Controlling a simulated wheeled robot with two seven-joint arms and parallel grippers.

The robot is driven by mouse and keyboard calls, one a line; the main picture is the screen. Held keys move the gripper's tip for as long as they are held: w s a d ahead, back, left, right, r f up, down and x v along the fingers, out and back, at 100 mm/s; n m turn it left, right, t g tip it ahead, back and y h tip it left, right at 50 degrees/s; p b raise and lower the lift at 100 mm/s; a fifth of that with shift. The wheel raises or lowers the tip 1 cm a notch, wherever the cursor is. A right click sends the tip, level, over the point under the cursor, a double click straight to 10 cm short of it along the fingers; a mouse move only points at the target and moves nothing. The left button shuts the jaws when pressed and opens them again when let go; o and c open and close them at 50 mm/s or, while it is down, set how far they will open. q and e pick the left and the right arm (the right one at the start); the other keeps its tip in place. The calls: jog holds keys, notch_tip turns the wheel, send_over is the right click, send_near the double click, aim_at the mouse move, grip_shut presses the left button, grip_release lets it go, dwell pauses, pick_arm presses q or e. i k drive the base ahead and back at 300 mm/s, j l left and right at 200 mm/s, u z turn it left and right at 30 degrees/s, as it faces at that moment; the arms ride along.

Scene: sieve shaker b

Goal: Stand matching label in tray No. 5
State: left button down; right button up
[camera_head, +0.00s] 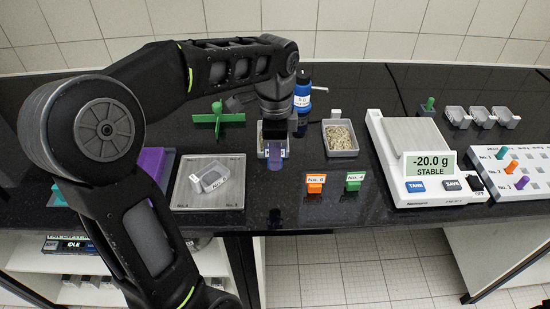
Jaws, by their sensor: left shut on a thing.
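My left gripper (276,132) reaches down over a small grey tray (261,153) in the middle of the counter. It is shut on a purple-blue label (275,161), which is at the tray's front; its number cannot be read. The gripper hides most of this tray, and I cannot tell if the label rests in it. An orange label (315,187) and a green label (354,184) stand upright on the counter to the right. A grey tray of grains (343,153) is behind them.
A scale (410,135) reading -20.0 g and a peg board (520,190) stand at the right, with several small trays (481,117) behind. A blue bottle (302,98) and a green handled part (218,120) are at the back.

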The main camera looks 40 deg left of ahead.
aim_at(212, 179)
jog(key=k+j+z, duration=0.2)
jog(key=j, duration=0.3)
jog(key=k+j+z, duration=0.2)
jog(key=j, duration=0.25)
jog(key=k+j+z, duration=0.2)
jog(key=j, duration=0.25)
jog(key=k, duration=0.05)
